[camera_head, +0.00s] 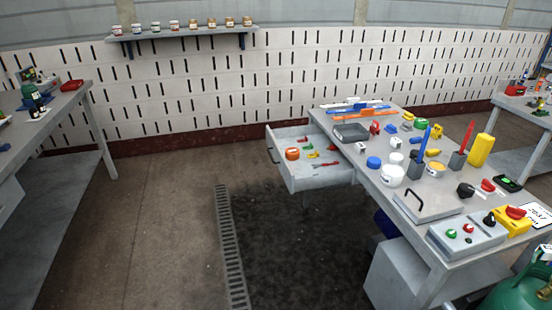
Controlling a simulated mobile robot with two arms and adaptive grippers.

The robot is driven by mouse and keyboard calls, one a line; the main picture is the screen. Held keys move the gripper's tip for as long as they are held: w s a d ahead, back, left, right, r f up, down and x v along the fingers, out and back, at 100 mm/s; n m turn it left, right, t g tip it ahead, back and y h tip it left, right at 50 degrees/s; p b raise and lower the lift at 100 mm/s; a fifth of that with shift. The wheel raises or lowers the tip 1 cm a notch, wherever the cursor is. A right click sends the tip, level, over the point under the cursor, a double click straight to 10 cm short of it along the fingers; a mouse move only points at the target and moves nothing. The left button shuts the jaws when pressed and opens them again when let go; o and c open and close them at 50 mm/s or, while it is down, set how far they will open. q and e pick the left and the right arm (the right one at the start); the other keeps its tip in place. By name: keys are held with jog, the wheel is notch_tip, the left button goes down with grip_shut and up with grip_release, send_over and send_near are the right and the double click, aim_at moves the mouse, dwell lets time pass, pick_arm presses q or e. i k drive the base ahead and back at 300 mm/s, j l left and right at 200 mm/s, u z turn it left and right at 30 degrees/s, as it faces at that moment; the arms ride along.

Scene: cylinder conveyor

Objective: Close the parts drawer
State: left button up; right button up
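The parts drawer (322,178) is a light grey drawer pulled out from the left side of the grey workbench (401,195). It stands well open, with a dark handle (272,150) on its left front panel. Inside lie an orange round item (292,154) and several small red, green and yellow parts. Neither of my grippers is in view.
The workbench top is crowded with jars, tools, a control box (466,236) and a yellow block (480,150). Another table (88,92) stands at the left. The floor (165,205) left of the drawer is clear, with a drain grate (230,245) in it.

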aim_at(298, 175)
jog(key=i+j+z, duration=0.15)
jog(key=i, duration=0.25)
jog(key=i+j+z, duration=0.15)
jog(key=i, duration=0.3)
